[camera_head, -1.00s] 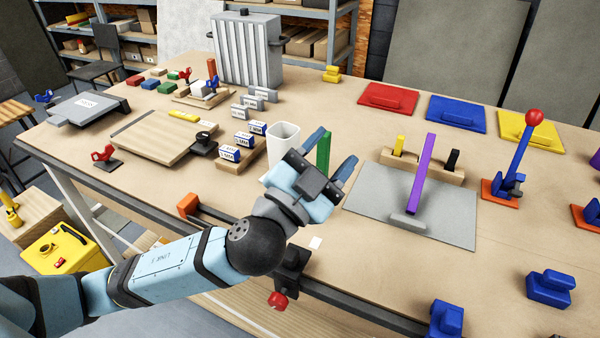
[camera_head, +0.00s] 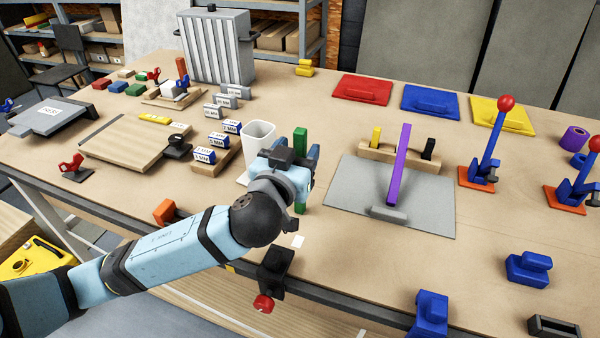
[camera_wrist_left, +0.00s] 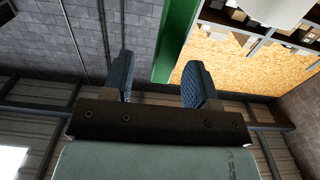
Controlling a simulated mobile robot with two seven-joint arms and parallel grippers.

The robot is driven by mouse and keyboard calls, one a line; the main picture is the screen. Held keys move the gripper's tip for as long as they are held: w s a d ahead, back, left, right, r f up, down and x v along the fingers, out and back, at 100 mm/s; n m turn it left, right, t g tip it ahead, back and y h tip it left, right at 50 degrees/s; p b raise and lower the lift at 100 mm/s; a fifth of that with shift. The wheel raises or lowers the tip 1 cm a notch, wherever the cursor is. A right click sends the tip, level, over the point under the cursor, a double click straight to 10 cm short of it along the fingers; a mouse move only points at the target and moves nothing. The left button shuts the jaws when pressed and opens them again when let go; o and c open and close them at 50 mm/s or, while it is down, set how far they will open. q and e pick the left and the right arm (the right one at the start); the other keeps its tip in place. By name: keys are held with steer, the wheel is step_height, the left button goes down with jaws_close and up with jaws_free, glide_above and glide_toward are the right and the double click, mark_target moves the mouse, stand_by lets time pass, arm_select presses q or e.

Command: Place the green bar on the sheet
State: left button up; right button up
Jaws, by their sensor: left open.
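The green bar (camera_head: 300,141) stands upright beside the white cup, left of the grey sheet. My left gripper (camera_head: 294,158) hides its middle, and its lower end shows below the gripper. My left gripper is open. My right gripper is not in view.
A white cup (camera_head: 257,143) stands just left of my left gripper. A wooden block (camera_head: 395,155) with yellow and black pieces sits at the sheet's far edge. A black clamp (camera_head: 276,266) is at the table's front edge. Table right of the sheet is partly clear.

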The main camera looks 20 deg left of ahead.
arm_select(q)
steer(key=w, duration=0.4)
steer(key=shift+a+r+p, duration=0.15)
steer(key=shift+a+p, duration=0.05)
steer(key=shift+p, duration=0.2)
steer(key=shift+w, duration=0.45)
jaws_close()
